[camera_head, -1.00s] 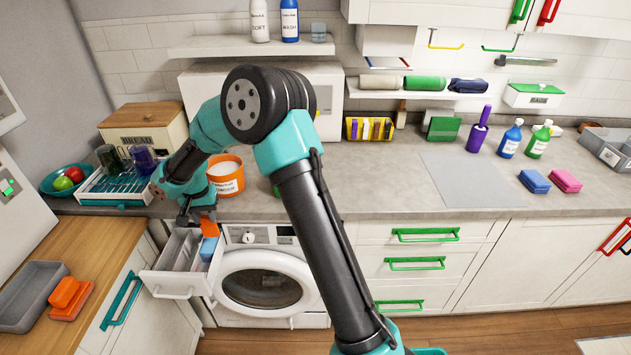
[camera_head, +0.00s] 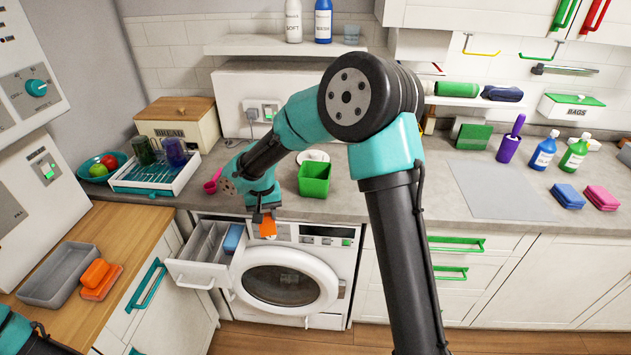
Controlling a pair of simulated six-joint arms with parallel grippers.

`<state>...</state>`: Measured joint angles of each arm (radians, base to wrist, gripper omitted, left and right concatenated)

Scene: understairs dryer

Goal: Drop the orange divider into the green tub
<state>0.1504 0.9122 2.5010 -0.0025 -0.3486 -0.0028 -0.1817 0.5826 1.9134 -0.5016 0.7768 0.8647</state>
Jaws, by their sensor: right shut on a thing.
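My right gripper (camera_head: 263,216) is shut on the orange divider (camera_head: 268,229). It holds the divider in front of the washing machine's top panel, just right of the open detergent drawer (camera_head: 197,271). The green tub (camera_head: 314,180) stands upright on the counter, right of and behind the gripper. Its open top shows, and the divider is apart from it. My right arm's upper link passes close to the tub's right side in the picture. A teal and black part of my left arm (camera_head: 25,335) shows at the bottom left corner, but its gripper is out of view.
The drawer sticks out with a blue block (camera_head: 234,238) in it. A pink scoop (camera_head: 212,185) lies on the counter left of my right arm. A tray with two cups (camera_head: 155,178) stands farther left. Grey tray (camera_head: 60,275) and orange sponges (camera_head: 97,275) lie on the wooden top.

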